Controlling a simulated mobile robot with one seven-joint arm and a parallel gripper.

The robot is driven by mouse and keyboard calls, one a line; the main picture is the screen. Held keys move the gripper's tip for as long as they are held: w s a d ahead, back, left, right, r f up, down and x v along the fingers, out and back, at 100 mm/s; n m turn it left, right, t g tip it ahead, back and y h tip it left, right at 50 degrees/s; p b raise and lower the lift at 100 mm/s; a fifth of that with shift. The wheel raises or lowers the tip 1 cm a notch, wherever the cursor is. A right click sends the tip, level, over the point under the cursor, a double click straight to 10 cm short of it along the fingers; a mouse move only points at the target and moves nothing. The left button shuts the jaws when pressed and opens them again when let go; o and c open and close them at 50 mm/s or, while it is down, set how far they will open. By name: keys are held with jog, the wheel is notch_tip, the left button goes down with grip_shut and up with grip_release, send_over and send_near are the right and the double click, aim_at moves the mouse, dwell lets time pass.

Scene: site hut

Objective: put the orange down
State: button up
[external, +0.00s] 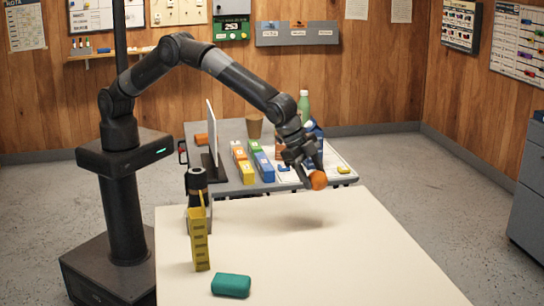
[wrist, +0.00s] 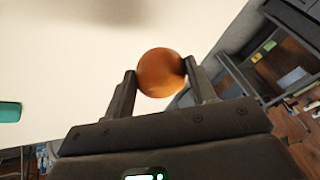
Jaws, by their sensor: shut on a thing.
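The orange (external: 318,180) is held above the far part of the pale table (external: 300,260) in the external view. In the wrist view the orange (wrist: 161,72) sits between the two fingertips. My gripper (external: 311,174) is shut on it, and the fingers of my gripper (wrist: 160,78) touch its left and right sides. A soft shadow lies on the tabletop below and left of the orange, with a gap between.
A teal case (external: 231,285) lies at the table's front left. A yellow upright item (external: 199,240) and a dark bottle (external: 196,185) stand at its left side. The table's middle and right are clear. A grey desk (external: 232,185) with several objects stands behind.

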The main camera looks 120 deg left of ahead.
jog(key=w+a+f, duration=0.1)
jog(key=a+f, duration=0.1)
jog(key=a, duration=0.1)
jog(key=w+a+f, duration=0.2)
jog(key=a, duration=0.2)
jog(key=w+a+f, duration=0.1)
jog(key=a+f, duration=0.2)
jog(key=a, duration=0.1)
jog(key=shift+w, duration=0.35)
jog(key=shift+f, duration=2)
jog(key=shift+f, duration=0.1)
jog(key=o, duration=1)
jog(key=shift+o, duration=0.2)
